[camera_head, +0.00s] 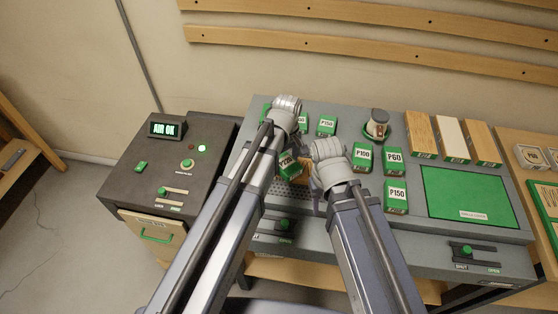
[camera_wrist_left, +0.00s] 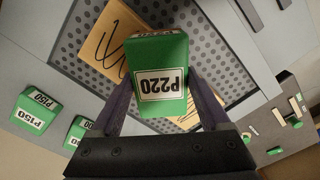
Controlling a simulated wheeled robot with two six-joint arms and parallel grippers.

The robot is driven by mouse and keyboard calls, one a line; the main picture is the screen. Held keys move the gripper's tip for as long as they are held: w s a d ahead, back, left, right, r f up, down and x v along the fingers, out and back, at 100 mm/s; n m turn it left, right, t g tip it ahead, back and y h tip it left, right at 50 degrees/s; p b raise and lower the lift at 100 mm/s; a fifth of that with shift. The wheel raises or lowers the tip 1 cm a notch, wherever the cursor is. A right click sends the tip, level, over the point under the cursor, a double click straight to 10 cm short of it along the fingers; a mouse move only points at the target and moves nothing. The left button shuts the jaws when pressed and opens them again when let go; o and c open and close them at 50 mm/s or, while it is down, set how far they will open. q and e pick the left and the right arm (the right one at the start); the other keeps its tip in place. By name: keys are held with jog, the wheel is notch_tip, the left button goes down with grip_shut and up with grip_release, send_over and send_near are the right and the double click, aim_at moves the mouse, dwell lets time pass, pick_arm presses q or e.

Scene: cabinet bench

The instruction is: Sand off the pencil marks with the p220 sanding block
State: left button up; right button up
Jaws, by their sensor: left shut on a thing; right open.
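The green P220 sanding block (camera_head: 289,166) is held in my left gripper (camera_head: 287,152); its label shows large in the left wrist view (camera_wrist_left: 160,82). The left fingers (camera_wrist_left: 158,105) press on its two sides. A wooden board with dark pencil squiggles (camera_wrist_left: 105,42) lies on the grey perforated panel (camera_wrist_left: 160,17), partly hidden by the block. Only a corner of the board (camera_head: 304,173) shows in the head view. I cannot tell whether block and board touch. My right gripper (camera_head: 318,200) is open, just right of the block, over the bench.
Other green blocks stand on the bench: P150 (camera_head: 327,125), P100 (camera_head: 362,157), P60 (camera_head: 395,162) and another P150 (camera_head: 396,196). A round jar (camera_head: 377,124) stands behind them. A green mat (camera_head: 466,192) lies clear at right. A control box (camera_head: 170,170) is at left.

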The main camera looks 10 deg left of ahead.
aim_at(297, 164)
pick_arm(q)
jog(key=shift+d, duration=0.25)
jog(key=shift+d, duration=0.1)
jog(key=shift+s+d+f, duration=0.1)
jog(key=shift+s+d, duration=0.05)
jog(key=shift+d, duration=1.4)
jog(key=shift+d, duration=0.1)
jog(key=shift+d, duration=1.65)
jog(key=shift+a, duration=1.8)
jog(key=shift+a, duration=0.1)
